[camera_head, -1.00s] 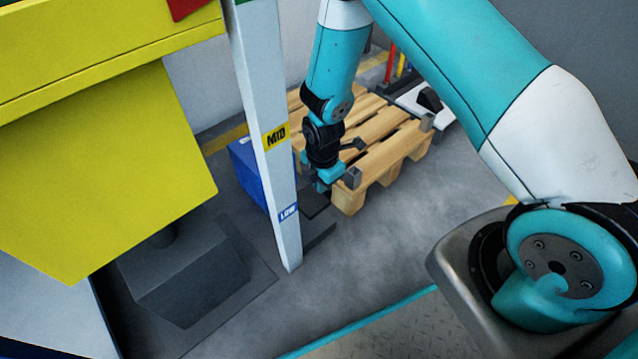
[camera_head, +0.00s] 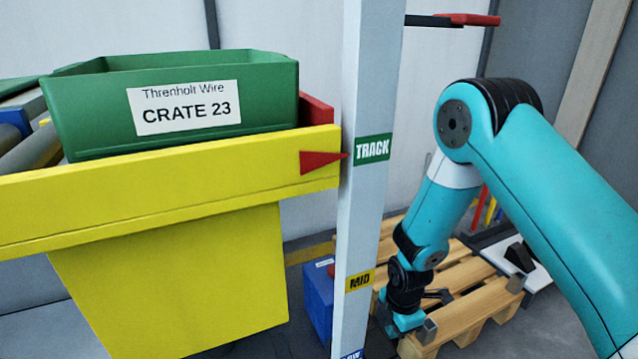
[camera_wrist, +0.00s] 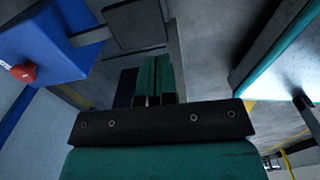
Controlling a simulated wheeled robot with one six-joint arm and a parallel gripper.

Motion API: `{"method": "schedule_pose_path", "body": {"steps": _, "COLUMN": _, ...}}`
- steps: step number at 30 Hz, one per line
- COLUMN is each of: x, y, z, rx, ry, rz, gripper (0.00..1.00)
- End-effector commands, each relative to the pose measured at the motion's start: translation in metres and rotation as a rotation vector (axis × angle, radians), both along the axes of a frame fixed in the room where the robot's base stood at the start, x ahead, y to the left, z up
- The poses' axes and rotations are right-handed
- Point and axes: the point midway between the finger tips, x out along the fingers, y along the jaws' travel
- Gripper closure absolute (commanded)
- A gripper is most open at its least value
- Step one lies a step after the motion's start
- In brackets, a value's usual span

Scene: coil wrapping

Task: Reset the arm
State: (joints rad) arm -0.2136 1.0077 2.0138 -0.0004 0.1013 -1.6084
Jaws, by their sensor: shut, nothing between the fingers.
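My teal arm reaches down on the right of the head view. Its gripper (camera_head: 408,328) hangs low beside the near left corner of the wooden pallet (camera_head: 468,310), just right of the grey post. In the wrist view the two teal fingers of my gripper (camera_wrist: 157,72) lie together, shut and empty. The fingertips are hard to make out in the head view.
A grey post (camera_head: 368,210) with TRACK and MID labels stands left of my arm. A yellow carriage (camera_head: 170,205) has a red pointer (camera_head: 320,161) at TRACK. Green CRATE 23 (camera_head: 85,120) sits behind it. A blue box (camera_head: 319,290) stands behind the post.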

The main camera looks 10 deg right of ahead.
Motion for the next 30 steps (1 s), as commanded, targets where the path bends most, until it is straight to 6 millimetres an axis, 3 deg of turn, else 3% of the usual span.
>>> {"method": "schedule_pose_path", "body": {"steps": 5, "x": 0.003, "y": -0.019, "z": 0.079, "rx": 0.026, "ry": -0.054, "rz": -0.382, "gripper": 1.00}}
{"method": "schedule_pose_path", "body": {"steps": 9, "x": -0.016, "y": -0.041, "z": 0.152, "rx": 0.068, "ry": -0.094, "rz": -0.816, "gripper": 1.00}}
{"method": "schedule_pose_path", "body": {"steps": 12, "x": -0.037, "y": -0.055, "z": 0.193, "rx": 0.104, "ry": -0.116, "rz": -1.107, "gripper": 1.00}}
{"method": "schedule_pose_path", "body": {"steps": 15, "x": -0.060, "y": -0.067, "z": 0.224, "rx": 0.145, "ry": -0.132, "rz": -1.366, "gripper": 1.00}}
{"method": "schedule_pose_path", "body": {"steps": 21, "x": -0.108, "y": -0.084, "z": 0.266, "rx": 0.232, "ry": -0.153, "rz": -1.819, "gripper": 1.00}}
{"method": "schedule_pose_path", "body": {"steps": 26, "x": -0.136, "y": -0.010, "z": 0.329, "rx": 0.303, "ry": 0.032, "rz": -1.587, "gripper": 1.00}}
{"method": "schedule_pose_path", "body": {"steps": 30, "x": -0.181, "y": 0.042, "z": 0.380, "rx": 0.331, "ry": 0.168, "rz": -1.343, "gripper": 1.00}}
